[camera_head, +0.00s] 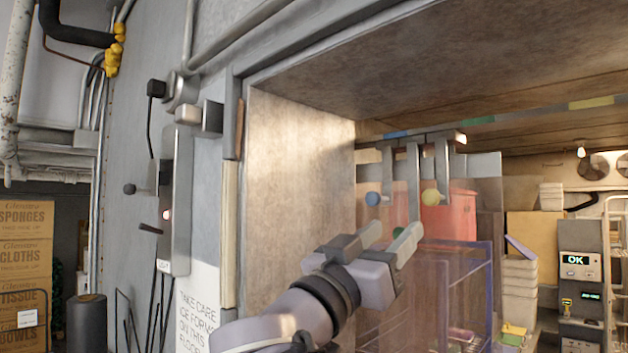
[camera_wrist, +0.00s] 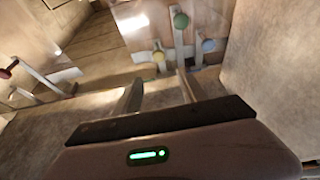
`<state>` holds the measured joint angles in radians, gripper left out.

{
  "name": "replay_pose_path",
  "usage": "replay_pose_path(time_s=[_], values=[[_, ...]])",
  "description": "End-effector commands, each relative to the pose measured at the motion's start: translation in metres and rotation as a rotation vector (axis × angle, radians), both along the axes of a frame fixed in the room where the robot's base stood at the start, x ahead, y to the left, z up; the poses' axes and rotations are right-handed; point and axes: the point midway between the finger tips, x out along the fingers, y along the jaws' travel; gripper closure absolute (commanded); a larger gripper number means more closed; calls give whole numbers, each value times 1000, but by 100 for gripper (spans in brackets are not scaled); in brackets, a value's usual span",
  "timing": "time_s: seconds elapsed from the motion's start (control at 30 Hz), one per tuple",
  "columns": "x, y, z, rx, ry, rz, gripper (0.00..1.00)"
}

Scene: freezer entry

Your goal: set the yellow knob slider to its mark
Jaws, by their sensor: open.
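The yellow knob (camera_head: 431,197) hangs on a grey arm from the rail (camera_head: 410,140) at the top of the doorway. It also shows in the wrist view (camera_wrist: 158,57), ahead of the jaws. A yellow mark (camera_head: 591,102) lies on the overhead beam, well to the right of the knob. The blue knob (camera_head: 373,199) and green knob (camera_head: 399,233) hang to its left; a finger partly covers the green one. My gripper (camera_head: 391,238) is open and empty, below the yellow knob and apart from it. Its fingers (camera_wrist: 159,84) show in the wrist view.
Blue (camera_head: 397,135) and green (camera_head: 478,120) marks sit on the same beam. A pale wall panel (camera_head: 300,190) stands left of the arm. A clear purple-edged crate (camera_head: 455,275) and a red container (camera_head: 455,215) are behind the gripper. A red knob (camera_wrist: 6,73) shows in the wrist view.

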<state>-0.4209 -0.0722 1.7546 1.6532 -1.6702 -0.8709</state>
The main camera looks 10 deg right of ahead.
Motion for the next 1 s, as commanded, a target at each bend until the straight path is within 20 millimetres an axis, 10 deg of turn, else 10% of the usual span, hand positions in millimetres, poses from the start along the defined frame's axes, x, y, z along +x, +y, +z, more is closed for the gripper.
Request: replay_pose_path(time_s=[0.5, 1.0], values=[[77, -101, 55, -1, -1, -1, 51], [90, -116, 60, -1, -3, 4, 55]])
